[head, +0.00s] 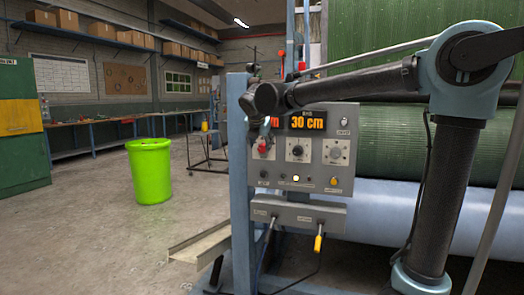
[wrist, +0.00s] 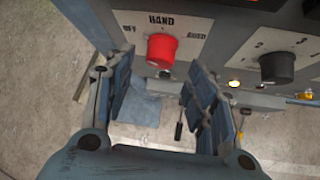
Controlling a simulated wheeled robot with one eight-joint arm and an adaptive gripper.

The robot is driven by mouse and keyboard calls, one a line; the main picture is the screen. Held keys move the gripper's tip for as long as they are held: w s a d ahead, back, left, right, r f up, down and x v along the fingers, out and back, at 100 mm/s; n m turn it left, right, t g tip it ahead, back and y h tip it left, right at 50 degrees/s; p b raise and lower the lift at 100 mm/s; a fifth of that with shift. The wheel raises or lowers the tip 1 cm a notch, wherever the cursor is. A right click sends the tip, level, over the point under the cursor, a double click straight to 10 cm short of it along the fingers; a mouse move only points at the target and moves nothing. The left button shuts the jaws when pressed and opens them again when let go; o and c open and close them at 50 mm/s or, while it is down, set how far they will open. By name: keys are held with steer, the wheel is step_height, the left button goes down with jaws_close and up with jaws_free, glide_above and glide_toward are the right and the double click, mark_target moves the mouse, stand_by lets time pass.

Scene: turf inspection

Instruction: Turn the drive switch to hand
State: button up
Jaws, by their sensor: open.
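The drive switch is a red knob (wrist: 162,50) on a pale plate, with OFF at its left, HAND above it and a partly readable word at its right. Its pointer direction is not clear. In the head view the red knob (head: 263,147) sits at the left of the control panel (head: 320,158). My gripper (wrist: 160,85) is open in the wrist view, its two blue-grey fingers apart, below and on either side of the red knob. Nothing is between the fingers. In the head view my gripper (head: 252,105) is at the panel's upper left, partly over the display.
A black knob (wrist: 277,67) is right of the red one. The display (head: 308,122) reads 30 cm. A yellow-handled tool (head: 318,243) hangs below the panel. A blue post (head: 240,190) stands at the panel's left. A green bin (head: 149,170) stands on open floor farther left.

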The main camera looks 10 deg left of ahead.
mark_target(262, 149)
steer(key=shift+x, duration=1.85)
steer(key=c, duration=1.1)
